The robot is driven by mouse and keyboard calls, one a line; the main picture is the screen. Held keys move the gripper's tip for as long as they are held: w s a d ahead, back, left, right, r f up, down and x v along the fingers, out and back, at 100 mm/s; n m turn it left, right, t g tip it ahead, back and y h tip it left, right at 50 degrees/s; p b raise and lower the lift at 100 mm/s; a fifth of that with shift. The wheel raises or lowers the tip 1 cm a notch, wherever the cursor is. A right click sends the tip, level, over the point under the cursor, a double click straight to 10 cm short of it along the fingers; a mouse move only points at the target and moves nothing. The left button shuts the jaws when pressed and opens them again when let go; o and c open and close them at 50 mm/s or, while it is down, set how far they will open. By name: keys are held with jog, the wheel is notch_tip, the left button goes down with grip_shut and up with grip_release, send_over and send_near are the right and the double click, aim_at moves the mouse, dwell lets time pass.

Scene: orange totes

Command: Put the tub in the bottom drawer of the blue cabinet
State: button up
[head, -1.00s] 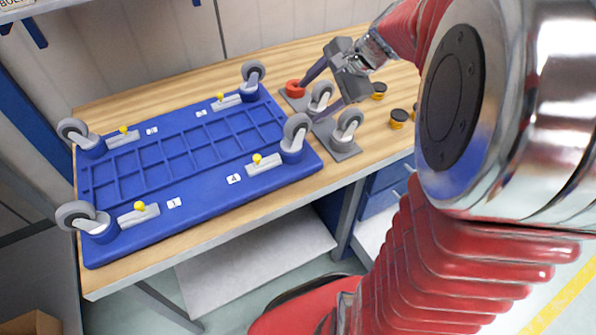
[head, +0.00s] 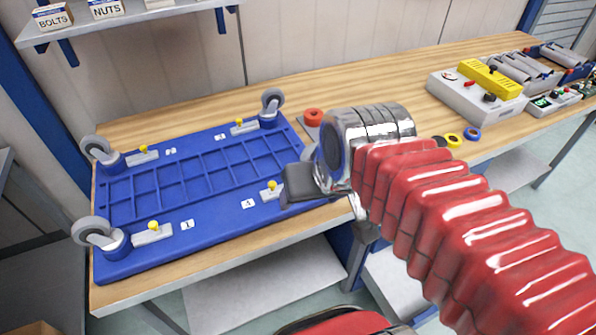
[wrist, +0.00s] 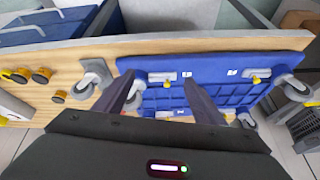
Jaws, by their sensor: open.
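I cannot make out the tub in either view. The blue cabinet shows only in part under the bench, as blue fronts (wrist: 45,28) at the upper left of the wrist view. I cannot tell which drawer is the bottom one or whether it is open. My gripper (wrist: 160,82) is open and empty, its two dark fingers apart over the bench near the blue panel.
A blue panel (head: 130,205) with casters lies on the wooden bench (head: 240,98). A grey box with a yellow top (head: 480,100) is farther right. A shelf with small boxes (head: 107,8) hangs above.

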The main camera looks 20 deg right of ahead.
jog(key=shift+s+f+n, duration=0.15)
jog(key=shift+s+n, duration=0.55)
jog(key=shift+c, duration=0.4)
jog(key=w+d+r+g, duration=0.1)
jog(key=w+d+r, duration=0.2)
jog(key=w+d, duration=0.7)
jog(key=w+d+r, duration=0.3)
jog(key=w+d, duration=0.5)
jog(key=w, duration=0.4)
jog(key=w+d+f, duration=0.2)
jog(key=d+f, duration=0.1)
jog(key=d, duration=0.6)
jog(key=w+d+f+n, duration=0.1)
jog(key=w+d+f, duration=0.2)
jog(key=d, duration=0.6)
jog(key=w+d+f, duration=0.3)
jog(key=d+f, duration=0.2)
jog(key=d, duration=0.4)
jog(key=shift+d+n, duration=0.4)
